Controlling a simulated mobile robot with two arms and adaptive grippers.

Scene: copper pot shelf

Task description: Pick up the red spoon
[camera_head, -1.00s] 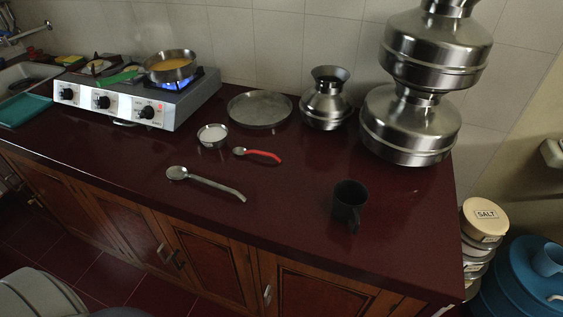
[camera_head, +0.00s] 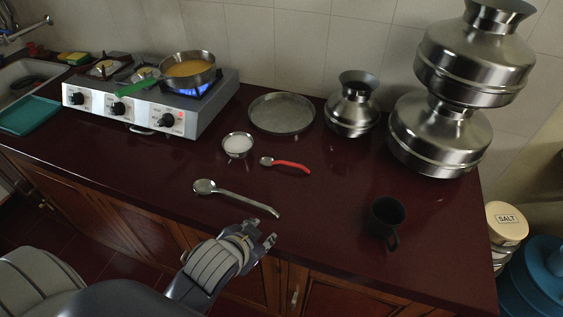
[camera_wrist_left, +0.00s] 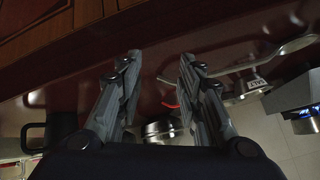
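The red spoon (camera_head: 289,166) lies on the dark red counter, with a metal bowl end at the left and a red handle to the right. A strip of red, probably its handle, shows between the fingers in the left wrist view (camera_wrist_left: 170,105). My left gripper (camera_head: 262,233) is at the counter's front edge, nearer to me than the red spoon and apart from it. Its two fingers stand apart with nothing between them in the left wrist view (camera_wrist_left: 156,65). My right gripper is not in view.
A larger steel spoon (camera_head: 238,197) lies between my left gripper and the red spoon. A small white-filled bowl (camera_head: 238,146), a steel plate (camera_head: 282,113) and a metal pot (camera_head: 352,105) stand behind. A black mug (camera_head: 385,220) is at the right. A lit stove (camera_head: 150,117) stands left.

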